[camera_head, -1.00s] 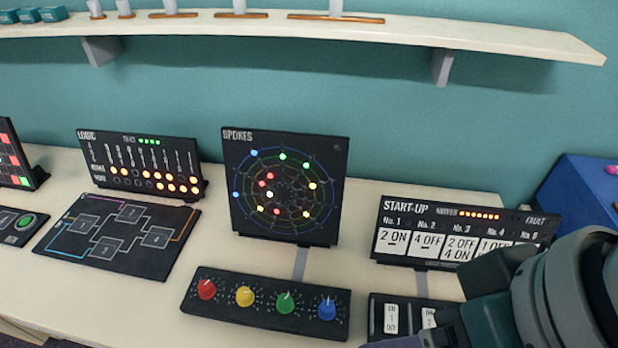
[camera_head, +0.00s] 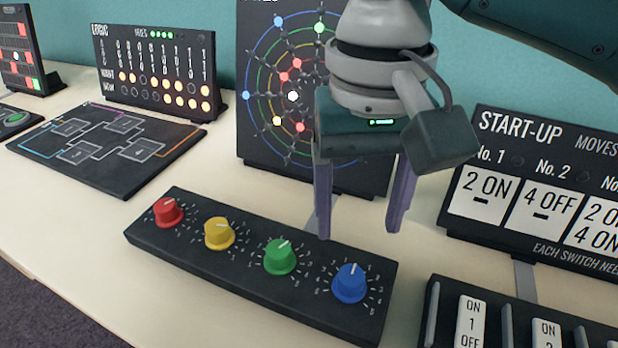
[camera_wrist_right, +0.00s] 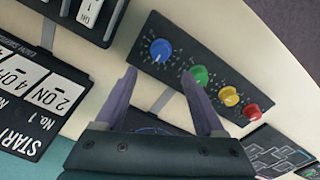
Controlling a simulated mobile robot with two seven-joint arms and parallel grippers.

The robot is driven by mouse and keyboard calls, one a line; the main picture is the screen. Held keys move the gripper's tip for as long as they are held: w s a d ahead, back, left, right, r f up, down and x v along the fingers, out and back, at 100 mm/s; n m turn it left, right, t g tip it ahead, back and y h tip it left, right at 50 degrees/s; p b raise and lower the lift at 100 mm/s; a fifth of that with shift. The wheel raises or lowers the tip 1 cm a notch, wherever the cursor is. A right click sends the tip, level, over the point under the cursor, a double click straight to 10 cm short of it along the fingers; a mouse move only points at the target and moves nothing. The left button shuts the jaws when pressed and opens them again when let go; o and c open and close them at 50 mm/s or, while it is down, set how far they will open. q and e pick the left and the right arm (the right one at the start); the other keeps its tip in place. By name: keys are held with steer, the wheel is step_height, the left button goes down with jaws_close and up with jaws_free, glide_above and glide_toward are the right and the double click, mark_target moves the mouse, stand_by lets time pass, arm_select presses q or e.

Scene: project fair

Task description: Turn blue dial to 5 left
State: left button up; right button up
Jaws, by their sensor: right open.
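The blue dial (camera_head: 350,284) is the rightmost knob on a black dial panel (camera_head: 215,259), with a white pointer line on its top. To its left are the green (camera_head: 281,257), yellow (camera_head: 219,233) and red (camera_head: 168,212) dials. My right gripper (camera_head: 358,232) is open and empty. Its purple fingers point down above and behind the panel, near the blue and green dials, touching neither. In the right wrist view the blue dial (camera_wrist_right: 160,50) lies beyond the open fingers (camera_wrist_right: 160,82). My left gripper is not in view.
The SPOKES board (camera_head: 262,130) stands behind the panel, partly hidden by my right arm. The START-UP board (camera_head: 510,215) and its switch box (camera_head: 500,325) stand at right. The LOGIC board (camera_head: 150,70) and a flat diagram plate (camera_head: 105,148) are at left.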

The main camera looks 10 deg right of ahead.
mark_target(351, 274)
step_height(351, 274, down, 10)
steer(key=shift+r+b, duration=0.15)
steer(key=shift+b, duration=0.95)
jaws_close()
